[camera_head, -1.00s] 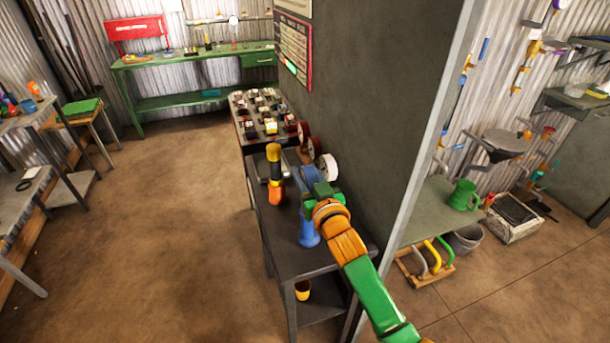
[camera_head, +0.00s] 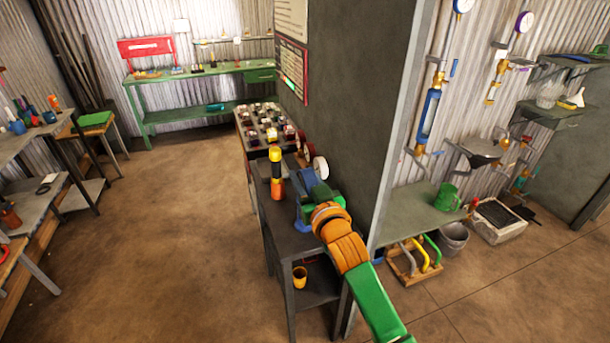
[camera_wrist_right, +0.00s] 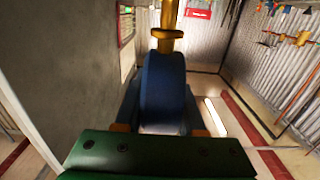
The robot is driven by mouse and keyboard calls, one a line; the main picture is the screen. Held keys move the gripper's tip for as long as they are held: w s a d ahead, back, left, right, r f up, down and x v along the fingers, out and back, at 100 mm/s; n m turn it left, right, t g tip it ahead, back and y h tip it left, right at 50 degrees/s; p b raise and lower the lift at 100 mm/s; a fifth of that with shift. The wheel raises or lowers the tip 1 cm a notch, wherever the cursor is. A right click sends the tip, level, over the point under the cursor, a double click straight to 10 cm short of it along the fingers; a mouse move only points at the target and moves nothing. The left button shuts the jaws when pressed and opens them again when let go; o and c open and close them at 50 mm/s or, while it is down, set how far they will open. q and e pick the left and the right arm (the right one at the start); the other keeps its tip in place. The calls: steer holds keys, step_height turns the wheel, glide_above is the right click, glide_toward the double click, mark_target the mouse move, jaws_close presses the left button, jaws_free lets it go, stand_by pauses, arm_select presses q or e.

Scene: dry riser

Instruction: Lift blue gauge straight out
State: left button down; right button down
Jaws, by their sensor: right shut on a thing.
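My right gripper (camera_head: 312,192) is over the dark cart (camera_head: 290,246), its arm coming in from the lower right. It is shut on the blue gauge (camera_wrist_right: 163,92), whose rounded blue body stands between the two fingers in the right wrist view, with a brass stem (camera_wrist_right: 168,38) pointing away from the wrist. In the head view the gauge (camera_head: 306,180) is partly hidden by the gripper. A blue stand-like part (camera_head: 302,222) shows under the gripper on the cart top. I cannot tell whether the gauge touches it. My left gripper is not in view.
Red and white round gauges (camera_head: 320,166) sit close behind the gripper, beside the dark wall (camera_head: 370,110). A yellow, black and orange upright object (camera_head: 277,175) stands to the left. A compartment tray (camera_head: 250,143) holds several small items. Open floor lies left of the cart.

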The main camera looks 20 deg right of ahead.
mark_target(308, 193)
steer(key=s, duration=0.2)
steer(key=s+a, duration=0.1)
steer(key=shift+s+r, duration=0.35)
steer(key=shift+s, duration=0.05)
steer(key=shift+s+a+r, duration=0.1)
steer(key=shift+s+a, duration=0.15)
steer(key=shift+s, duration=0.55)
steer(key=shift+s+a, duration=0.25)
steer(key=shift+s, duration=0.5)
